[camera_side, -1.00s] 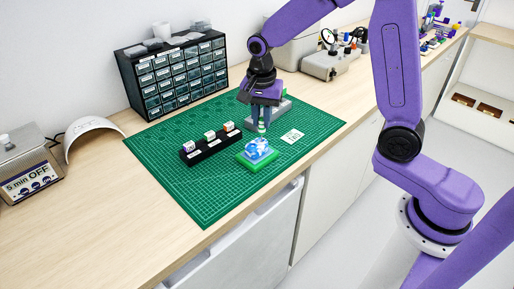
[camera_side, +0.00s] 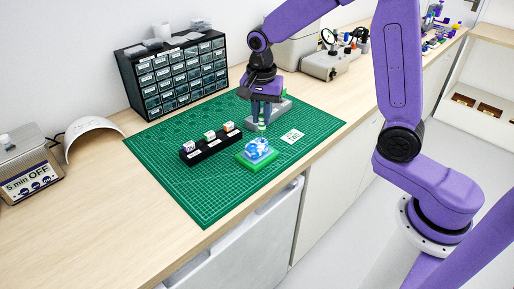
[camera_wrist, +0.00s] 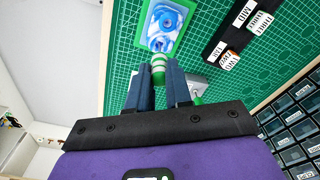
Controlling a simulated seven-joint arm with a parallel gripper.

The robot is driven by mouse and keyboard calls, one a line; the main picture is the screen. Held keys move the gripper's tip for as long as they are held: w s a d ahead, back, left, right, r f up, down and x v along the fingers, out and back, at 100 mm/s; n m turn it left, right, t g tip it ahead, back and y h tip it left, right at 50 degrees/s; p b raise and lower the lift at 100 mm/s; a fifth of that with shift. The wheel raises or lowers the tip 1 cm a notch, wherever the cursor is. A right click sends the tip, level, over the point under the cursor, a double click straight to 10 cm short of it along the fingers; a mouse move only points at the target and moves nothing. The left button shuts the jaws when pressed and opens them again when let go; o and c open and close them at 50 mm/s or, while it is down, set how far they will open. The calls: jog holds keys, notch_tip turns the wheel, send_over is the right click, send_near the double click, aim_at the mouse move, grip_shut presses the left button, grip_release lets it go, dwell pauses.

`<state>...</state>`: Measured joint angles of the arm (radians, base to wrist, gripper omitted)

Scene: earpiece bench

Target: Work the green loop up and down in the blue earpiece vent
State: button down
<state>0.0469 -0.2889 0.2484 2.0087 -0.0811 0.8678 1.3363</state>
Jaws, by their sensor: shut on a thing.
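The blue-and-white marbled earpiece (camera_side: 257,149) sits on a green block (camera_side: 263,165) on the mat; it also shows at the top of the wrist view (camera_wrist: 168,24). My gripper (camera_side: 262,121) is shut on the green-and-white banded handle of the loop tool (camera_side: 262,127), just above and behind the earpiece. In the wrist view the handle (camera_wrist: 159,62) shows between the two dark fingers, its far end close to the earpiece's edge. The loop tip and the vent are too small or hidden, so I cannot tell whether the tip is inside.
A black rack (camera_side: 213,146) with several labelled blocks stands left of the earpiece. A grey stand (camera_side: 282,107) is behind my gripper. A white label card (camera_side: 292,136) lies to the right. A drawer cabinet (camera_side: 175,75) stands at the back. The mat's front (camera_side: 205,205) is clear.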

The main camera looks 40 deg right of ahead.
jog(key=shift+r, duration=0.1)
jog(key=shift+r, duration=3.45)
